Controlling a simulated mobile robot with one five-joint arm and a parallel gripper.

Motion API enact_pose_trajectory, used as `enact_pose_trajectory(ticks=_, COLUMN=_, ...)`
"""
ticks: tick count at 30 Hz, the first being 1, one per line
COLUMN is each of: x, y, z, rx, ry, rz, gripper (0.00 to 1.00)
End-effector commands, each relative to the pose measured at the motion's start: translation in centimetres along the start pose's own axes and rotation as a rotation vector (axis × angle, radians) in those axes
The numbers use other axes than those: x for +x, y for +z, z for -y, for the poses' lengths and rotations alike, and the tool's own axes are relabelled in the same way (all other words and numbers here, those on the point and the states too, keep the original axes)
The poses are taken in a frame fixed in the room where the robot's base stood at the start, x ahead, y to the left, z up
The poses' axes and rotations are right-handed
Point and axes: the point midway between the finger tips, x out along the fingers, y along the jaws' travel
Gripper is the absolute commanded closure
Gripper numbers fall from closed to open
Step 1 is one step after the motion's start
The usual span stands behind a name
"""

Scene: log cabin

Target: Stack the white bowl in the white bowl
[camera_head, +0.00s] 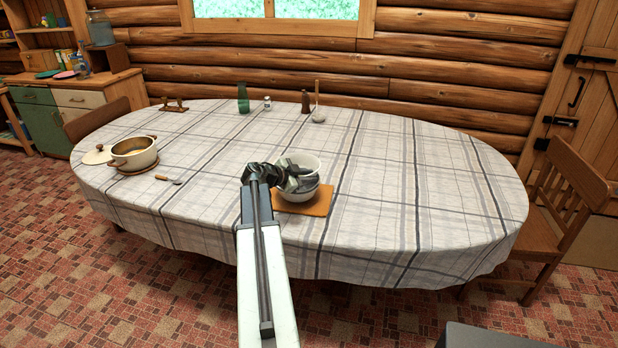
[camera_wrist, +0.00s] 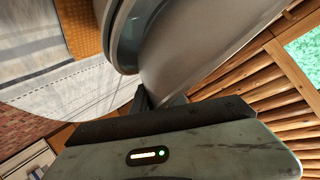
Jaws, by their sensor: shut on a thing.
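One white bowl (camera_head: 308,161) is held by my gripper (camera_head: 293,178), which is shut on its rim near the middle of the table. A second white bowl (camera_head: 299,196) sits just below it on an orange-brown board (camera_head: 318,205). The held bowl overlaps the lower one in the head view, and I cannot tell whether they touch. The gripper hides part of both bowls. In the wrist view the held bowl (camera_wrist: 205,45) fills the upper middle, close to my gripper (camera_wrist: 147,98), with the board (camera_wrist: 84,25) at the upper left.
A green bottle (camera_head: 243,99), a small jar (camera_head: 267,103) and a brown shaker (camera_head: 305,102) stand at the back. The right of the checked table (camera_head: 430,200) is clear.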

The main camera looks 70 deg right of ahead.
Motion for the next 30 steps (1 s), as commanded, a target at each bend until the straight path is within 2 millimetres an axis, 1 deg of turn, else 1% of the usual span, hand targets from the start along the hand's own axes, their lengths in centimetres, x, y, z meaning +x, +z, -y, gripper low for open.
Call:
enact_pose_trajectory(ticks=2, x=0.0, y=-0.1, z=0.0, rx=0.0, ry=0.0, rz=-0.001, gripper=1.0)
enact_pose_trajectory(ticks=3, x=0.0, y=-0.1, z=0.0, rx=0.0, ry=0.0, rz=0.0, gripper=0.71)
enact_pose_trajectory(ticks=4, x=0.0, y=-0.1, z=0.0, rx=0.0, ry=0.0, rz=0.0, gripper=0.63)
enact_pose_trajectory(ticks=5, x=0.0, y=-0.1, z=0.0, rx=0.0, ry=0.001, rz=0.0, gripper=0.6)
enact_pose_trajectory(ticks=14, x=0.0, y=-0.1, z=0.0, rx=0.001, ry=0.001, rz=-0.001, gripper=0.6)
enact_pose_trajectory(ticks=17, x=-0.3, y=-0.8, z=0.5, rx=0.001, ry=0.001, rz=-0.001, gripper=0.6)
enact_pose_trajectory(ticks=19, x=-0.9, y=-1.7, z=1.0, rx=0.0, ry=0.0, rz=-0.001, gripper=0.6)
enact_pose_trajectory(ticks=20, x=-1.7, y=-1.5, z=0.8, rx=0.0, ry=-0.001, rz=0.0, gripper=0.6)
enact_pose_trajectory(ticks=24, x=-5.6, y=-1.6, z=0.7, rx=-0.001, ry=-0.002, rz=0.0, gripper=0.6)
enact_pose_trajectory(ticks=27, x=-8.1, y=-1.6, z=0.7, rx=0.0, ry=-0.001, rz=0.0, gripper=0.6)
enact_pose_trajectory(ticks=30, x=-10.2, y=-1.5, z=0.6, rx=0.0, ry=0.0, rz=0.0, gripper=0.6)
